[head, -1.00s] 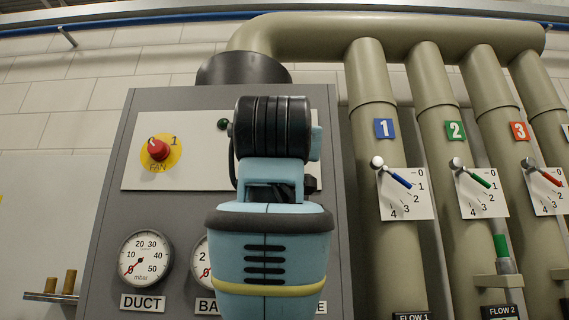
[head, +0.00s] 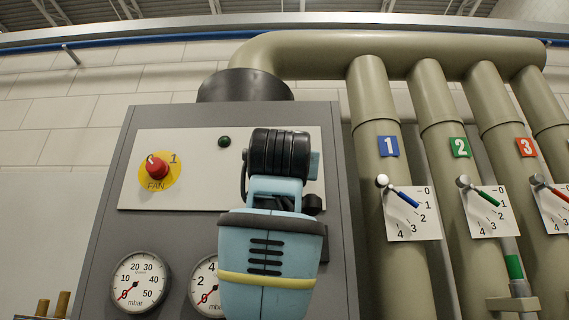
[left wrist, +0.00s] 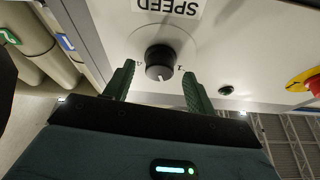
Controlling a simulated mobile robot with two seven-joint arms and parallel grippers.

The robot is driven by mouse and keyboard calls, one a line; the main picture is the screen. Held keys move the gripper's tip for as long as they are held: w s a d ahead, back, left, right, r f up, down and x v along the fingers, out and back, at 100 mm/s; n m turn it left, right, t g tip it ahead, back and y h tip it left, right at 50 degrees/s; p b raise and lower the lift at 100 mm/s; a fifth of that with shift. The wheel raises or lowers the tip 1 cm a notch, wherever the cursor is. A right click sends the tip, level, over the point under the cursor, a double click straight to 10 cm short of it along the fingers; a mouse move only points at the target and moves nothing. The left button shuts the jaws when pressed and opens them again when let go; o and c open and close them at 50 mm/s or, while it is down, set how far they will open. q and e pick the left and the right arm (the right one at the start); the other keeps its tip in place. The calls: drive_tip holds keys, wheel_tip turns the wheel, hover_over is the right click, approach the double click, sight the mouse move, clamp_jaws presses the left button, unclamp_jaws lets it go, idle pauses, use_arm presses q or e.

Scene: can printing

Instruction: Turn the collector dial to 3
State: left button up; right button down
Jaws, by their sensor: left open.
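A black round dial (left wrist: 160,61) sits on the light panel under an upside-down SPEED label (left wrist: 167,7) in the left wrist view. Small marks flank the dial, too small to read surely, so its setting is unclear. My left gripper (left wrist: 158,69) is open, with one green finger on each side of the dial and a visible gap to each. I cannot tell how deep the fingertips reach. In the head view my left arm (head: 270,240) covers the dial and gripper. My right gripper is not in view.
The grey cabinet (head: 92,235) carries a red FAN switch (head: 157,167), a green lamp (head: 225,141) and gauges (head: 139,282) below. To the right, thick pipes (head: 372,90) bear numbered valve levers, including the blue one (head: 402,196).

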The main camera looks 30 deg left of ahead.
use_arm(q)
drive_tip(key=shift+x, duration=0.95)
drive_tip(key=shift+c, duration=0.4)
drive_tip(key=shift+s, duration=0.1)
drive_tip(key=c, duration=0.9)
